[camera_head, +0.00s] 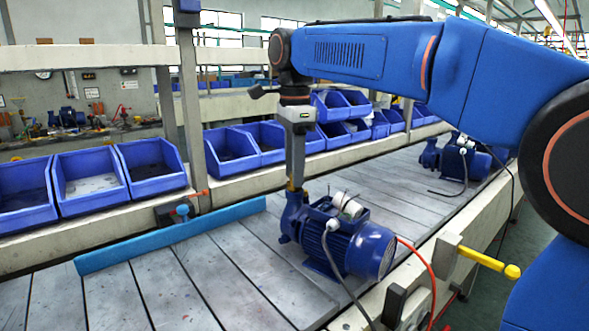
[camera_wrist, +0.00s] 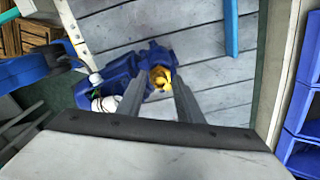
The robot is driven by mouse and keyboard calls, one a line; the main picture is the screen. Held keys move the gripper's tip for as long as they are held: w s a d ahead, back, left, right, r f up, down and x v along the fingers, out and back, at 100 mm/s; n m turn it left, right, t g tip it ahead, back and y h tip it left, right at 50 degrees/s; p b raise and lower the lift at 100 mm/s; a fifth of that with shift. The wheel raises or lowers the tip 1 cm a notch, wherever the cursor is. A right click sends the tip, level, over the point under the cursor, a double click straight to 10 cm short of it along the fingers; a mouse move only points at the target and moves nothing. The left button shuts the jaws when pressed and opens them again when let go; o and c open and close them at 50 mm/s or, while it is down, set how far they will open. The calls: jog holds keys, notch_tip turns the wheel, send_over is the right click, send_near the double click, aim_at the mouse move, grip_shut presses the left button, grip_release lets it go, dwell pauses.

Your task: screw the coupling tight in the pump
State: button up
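The blue pump (camera_head: 345,240) lies on the slatted line, with its upright outlet at its left end. The coupling (camera_head: 292,187), a small yellow piece, shows at the top of that outlet. My gripper (camera_head: 295,178) points straight down right above it. In the wrist view, the yellow coupling (camera_wrist: 160,77) shows between the tips of my two grey gripper fingers (camera_wrist: 160,85). The fingers stand apart, with some blue pump (camera_wrist: 122,75) visible between the left finger and the coupling. Whether a fingertip touches the coupling is hard to tell.
Blue bins (camera_head: 88,178) stand along the far side of the line. A light-blue rail (camera_head: 175,235) lies on the slats at left. A second pump (camera_head: 460,158) stands farther right. A yellow handle (camera_head: 490,262) and a red hose (camera_head: 425,265) are at the near edge.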

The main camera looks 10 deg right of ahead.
jog(key=shift+n, duration=1.7)
jog(key=shift+n, duration=1.7)
jog(key=shift+n, duration=1.7)
jog(key=shift+n, duration=1.7)
